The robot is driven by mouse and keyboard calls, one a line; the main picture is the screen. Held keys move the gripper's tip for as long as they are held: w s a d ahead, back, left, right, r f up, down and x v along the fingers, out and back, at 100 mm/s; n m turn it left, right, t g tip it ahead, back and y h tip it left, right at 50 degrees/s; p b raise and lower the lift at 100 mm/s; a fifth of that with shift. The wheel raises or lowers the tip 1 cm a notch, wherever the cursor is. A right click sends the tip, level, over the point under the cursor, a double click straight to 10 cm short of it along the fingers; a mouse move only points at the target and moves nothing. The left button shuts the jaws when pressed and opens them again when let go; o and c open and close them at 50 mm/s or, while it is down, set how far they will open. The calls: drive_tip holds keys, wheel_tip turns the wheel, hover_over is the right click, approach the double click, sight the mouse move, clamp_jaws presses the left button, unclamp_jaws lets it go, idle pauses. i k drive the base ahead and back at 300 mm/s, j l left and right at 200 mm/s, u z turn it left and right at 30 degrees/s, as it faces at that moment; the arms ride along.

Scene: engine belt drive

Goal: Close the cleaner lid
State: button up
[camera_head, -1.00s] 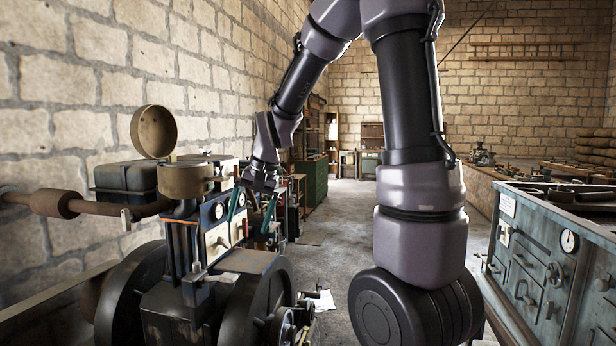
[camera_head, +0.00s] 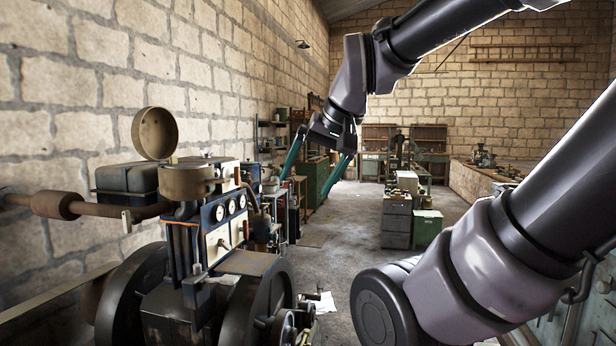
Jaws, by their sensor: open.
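The cleaner lid (camera_head: 155,133) is a round, rusty brown disc. It stands open, tipped up on edge above the back left of the round cleaner body (camera_head: 187,181). The cleaner is a short brown drum on top of the engine (camera_head: 205,260). My gripper (camera_head: 312,186) has two teal fingers, spread wide apart and pointing down. It is open and empty, to the right of the cleaner and clear of the lid. Nothing hides the lid from this view.
A dark tank (camera_head: 126,178) sits left of the cleaner, and a rusty pipe (camera_head: 100,207) runs in front of it. Gauges (camera_head: 230,207) face right on the engine. The brick wall (camera_head: 60,90) stands behind. Open floor (camera_head: 345,225) lies right of the engine.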

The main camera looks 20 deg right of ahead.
sight(155, 131)
drive_tip(key=j+z, duration=0.1)
drive_tip(key=j, duration=0.4)
drive_tip(key=k+j+z, duration=0.1)
drive_tip(key=j, duration=0.4)
drive_tip(key=j+z, duration=0.2)
drive_tip(key=j, duration=0.4)
drive_tip(key=j+z, duration=0.2)
drive_tip(key=j, duration=0.4)
drive_tip(key=j+z, duration=0.2)
drive_tip(key=j, duration=0.45)
drive_tip(key=j+z, duration=0.2)
drive_tip(key=j, duration=0.4)
drive_tip(key=k+j+z, duration=0.15)
drive_tip(key=j, duration=0.4)
drive_tip(key=j+z, duration=0.1)
drive_tip(key=j, duration=0.65)
drive_tip(key=k+j, duration=0.3)
drive_tip(key=j, duration=0.2)
drive_tip(key=i+l, duration=0.35)
drive_tip(key=l, duration=0.15)
